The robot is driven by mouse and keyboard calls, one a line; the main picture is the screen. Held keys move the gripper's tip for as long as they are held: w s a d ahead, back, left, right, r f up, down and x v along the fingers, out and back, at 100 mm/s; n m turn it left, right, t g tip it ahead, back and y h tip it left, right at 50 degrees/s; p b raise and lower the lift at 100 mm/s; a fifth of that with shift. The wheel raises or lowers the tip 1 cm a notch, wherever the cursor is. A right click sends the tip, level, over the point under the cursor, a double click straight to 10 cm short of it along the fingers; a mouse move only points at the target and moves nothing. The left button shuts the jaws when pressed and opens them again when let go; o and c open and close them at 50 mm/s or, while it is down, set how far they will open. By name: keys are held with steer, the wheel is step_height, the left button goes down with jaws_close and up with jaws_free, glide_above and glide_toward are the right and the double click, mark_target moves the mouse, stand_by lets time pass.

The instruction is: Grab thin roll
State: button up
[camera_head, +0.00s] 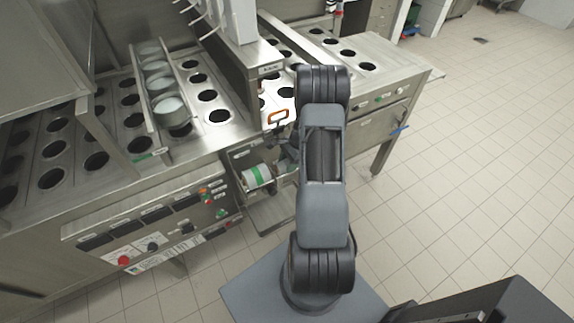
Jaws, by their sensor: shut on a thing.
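A white roll with a green band (257,177) lies on its side in the low open bay at the front of the machine. My gripper (286,153) is dark and small in the picture, just right of this roll and partly hidden by my arm. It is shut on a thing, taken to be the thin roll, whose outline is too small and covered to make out. I cannot tell whether the gripper touches the green-banded roll.
The steel cup filler (185,148) has rows of round holes, with several stacked cups (170,108) in a rack. An orange-framed handle (278,117) sits above the bay. A control panel (150,228) is at lower left. The tiled floor (480,150) at right is clear.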

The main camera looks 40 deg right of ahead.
steer(key=shift+c, duration=0.9)
steer(key=shift+r, duration=0.1)
